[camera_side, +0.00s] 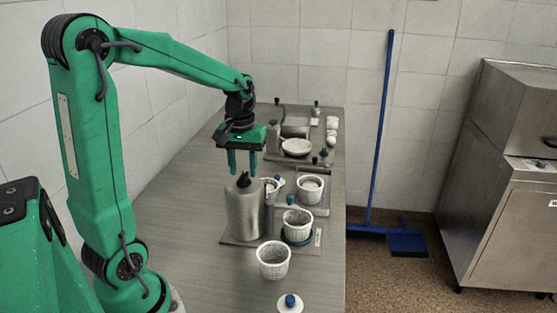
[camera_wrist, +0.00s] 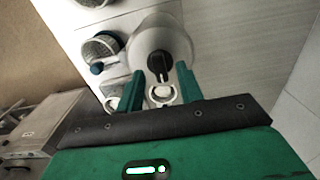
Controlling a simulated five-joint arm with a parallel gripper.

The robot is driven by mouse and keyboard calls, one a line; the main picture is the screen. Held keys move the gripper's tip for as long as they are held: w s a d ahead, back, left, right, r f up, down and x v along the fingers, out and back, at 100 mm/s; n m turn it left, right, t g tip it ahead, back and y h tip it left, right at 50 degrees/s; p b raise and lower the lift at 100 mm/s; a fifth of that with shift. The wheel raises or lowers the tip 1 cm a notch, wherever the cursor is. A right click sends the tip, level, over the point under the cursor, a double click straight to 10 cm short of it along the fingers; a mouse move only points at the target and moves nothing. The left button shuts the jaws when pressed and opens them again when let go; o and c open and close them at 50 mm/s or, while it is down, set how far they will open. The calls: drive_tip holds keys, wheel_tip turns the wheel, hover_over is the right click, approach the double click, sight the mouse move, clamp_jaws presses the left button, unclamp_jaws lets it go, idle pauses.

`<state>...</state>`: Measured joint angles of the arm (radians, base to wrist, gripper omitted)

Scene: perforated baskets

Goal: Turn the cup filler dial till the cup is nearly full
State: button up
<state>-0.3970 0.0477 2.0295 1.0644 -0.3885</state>
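The cup filler (camera_side: 243,215) is a grey upright cylinder on a flat base plate, with a black dial (camera_side: 244,180) on top. In the wrist view the dial (camera_wrist: 159,66) stands on the filler's pale round top (camera_wrist: 165,38). My gripper (camera_side: 243,173) is open, its two green fingers pointing down just above the dial. In the wrist view my gripper (camera_wrist: 160,72) has a finger on either side of the dial, apart from it. A white ribbed cup (camera_side: 298,226) stands on a blue ring beside the filler. The wrist view shows the cup (camera_wrist: 103,47); its fill level is unclear.
Another ribbed white cup (camera_side: 273,262) and a white lid with a blue knob (camera_side: 290,303) stand nearer the front. Behind are a white pot (camera_side: 310,189), a small jug (camera_side: 271,188) and a bowl (camera_side: 296,147). The left of the counter (camera_side: 180,215) is clear.

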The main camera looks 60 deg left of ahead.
drive_tip(key=shift+f, duration=0.7)
drive_tip(key=shift+c, duration=0.5)
clamp_jaws()
drive_tip(key=shift+m, duration=0.4)
drive_tip(key=m, duration=0.6)
drive_tip(key=shift+r+m, duration=0.1)
drive_tip(key=shift+m, duration=0.3)
drive_tip(key=m, duration=0.4)
drive_tip(key=shift+m, duration=2.1)
